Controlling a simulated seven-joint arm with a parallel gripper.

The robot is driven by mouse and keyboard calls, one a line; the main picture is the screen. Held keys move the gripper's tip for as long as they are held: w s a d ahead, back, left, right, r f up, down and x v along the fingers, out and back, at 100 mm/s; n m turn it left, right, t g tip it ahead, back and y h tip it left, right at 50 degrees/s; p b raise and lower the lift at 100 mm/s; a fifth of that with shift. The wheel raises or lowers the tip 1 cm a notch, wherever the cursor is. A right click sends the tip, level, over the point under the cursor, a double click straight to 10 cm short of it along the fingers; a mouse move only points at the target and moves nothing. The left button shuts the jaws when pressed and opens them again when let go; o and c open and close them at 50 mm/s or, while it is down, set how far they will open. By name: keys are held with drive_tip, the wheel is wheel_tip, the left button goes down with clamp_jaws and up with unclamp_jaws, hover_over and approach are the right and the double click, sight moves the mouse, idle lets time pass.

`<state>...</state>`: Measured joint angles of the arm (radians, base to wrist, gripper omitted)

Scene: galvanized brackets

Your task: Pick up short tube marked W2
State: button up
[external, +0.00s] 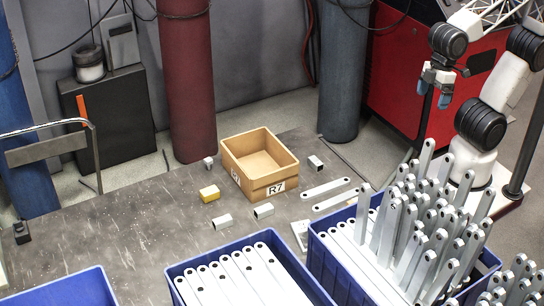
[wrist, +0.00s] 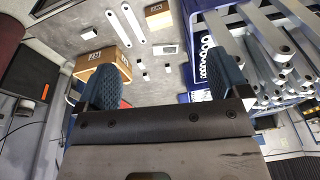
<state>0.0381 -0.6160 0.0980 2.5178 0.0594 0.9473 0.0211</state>
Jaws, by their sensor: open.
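Several short grey tubes lie on the dark table in the external view. One tube (external: 222,221) and another tube (external: 263,211) lie in front of the wooden box. A third tube (external: 315,162) lies to its right, with a dark end. A small grey piece (external: 208,162) stands at its left. I cannot read W2 on any of them. Small pale pieces (wrist: 145,75) show between the fingers in the wrist view, too small to read. My gripper (external: 435,94) is open and empty, high at the right, well away from the tubes. Its blue fingers (wrist: 165,82) are apart in the wrist view.
Blue crates of bars (external: 320,232) fill the front right. Gas cylinders (external: 186,80) stand behind.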

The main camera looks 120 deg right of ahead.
drive_tip(key=w+d+f+m+y, duration=0.2)
drive_tip(key=w+f+m+y, duration=0.4)
drive_tip(key=w+f+m, duration=0.25)
drive_tip(key=m+t+h, duration=0.6)
drive_tip(key=m+t, duration=0.5)
drive_tip(key=m, duration=1.6)
approach(317, 164)
drive_tip(key=shift+s+d+f+n, duration=0.15)
drive_tip(key=shift+d+f+n, duration=0.1)
drive_tip(key=shift+d+f, duration=0.4)
drive_tip(key=shift+d+r, duration=0.1)
drive_tip(key=shift+x, duration=1.3)
